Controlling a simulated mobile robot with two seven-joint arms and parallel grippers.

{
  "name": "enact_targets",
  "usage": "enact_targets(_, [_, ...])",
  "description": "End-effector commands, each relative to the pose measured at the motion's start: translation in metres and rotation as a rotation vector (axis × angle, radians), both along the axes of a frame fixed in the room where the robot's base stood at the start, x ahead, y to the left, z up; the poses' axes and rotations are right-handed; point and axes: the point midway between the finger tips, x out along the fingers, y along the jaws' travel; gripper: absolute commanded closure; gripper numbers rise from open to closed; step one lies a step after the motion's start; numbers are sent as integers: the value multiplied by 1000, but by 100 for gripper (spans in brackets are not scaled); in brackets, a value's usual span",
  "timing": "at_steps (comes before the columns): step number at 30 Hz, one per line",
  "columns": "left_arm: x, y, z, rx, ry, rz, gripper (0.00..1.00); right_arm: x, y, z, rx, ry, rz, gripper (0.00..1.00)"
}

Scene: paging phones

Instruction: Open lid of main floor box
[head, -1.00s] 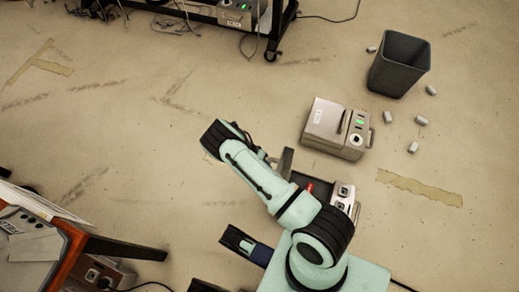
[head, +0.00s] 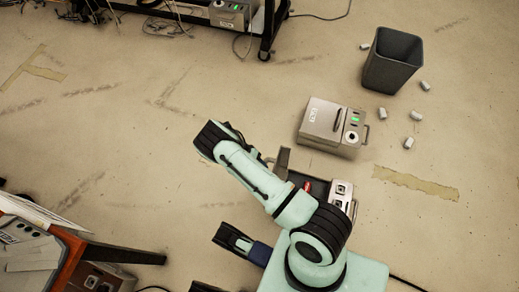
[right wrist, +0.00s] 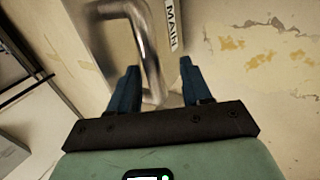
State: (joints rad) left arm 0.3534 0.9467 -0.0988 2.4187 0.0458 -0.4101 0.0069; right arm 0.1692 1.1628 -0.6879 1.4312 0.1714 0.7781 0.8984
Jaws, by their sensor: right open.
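A box (head: 318,186) on the floor, right of my bent arm, has its lid (head: 282,163) standing up at its left side. A red item lies in its dark inside, and a panel with round knobs sits at its right end. In the right wrist view a metal handle (right wrist: 151,50) and a strip reading MAIN (right wrist: 174,28) show on a pale face. My right gripper (right wrist: 157,78) is open, with the lower part of the handle appearing between its blue fingers; contact cannot be told. In the head view its fingers are hidden. My left gripper is not clearly seen.
A closed beige box (head: 322,122) with a green light stands just behind the open one. A dark bin (head: 392,66) and several small pale cylinders (head: 415,115) are at upper right. A black rack (head: 268,22) is at the back and a desk (head: 72,250) at lower left. Mid-left floor is clear.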

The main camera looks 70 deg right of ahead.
Motion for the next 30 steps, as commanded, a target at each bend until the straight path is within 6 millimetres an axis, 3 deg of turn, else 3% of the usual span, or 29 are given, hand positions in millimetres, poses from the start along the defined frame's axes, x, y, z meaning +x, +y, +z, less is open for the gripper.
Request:
enact_targets(9, [30, -4, 16, 6, -97, -11, 57, 40, 3, 61, -1, -7, 2, 52])
enact_targets(15, [42, -5, 23, 9, -137, -14, 57, 59, 5, 88, -1, -5, 2, 52])
enact_targets(21, [46, -5, 25, 10, -151, -16, 57, 65, 6, 99, 0, -2, 0, 52])
enact_targets(30, [46, -5, 25, 11, -151, -15, 57, 65, 6, 99, 0, -2, 0, 52])
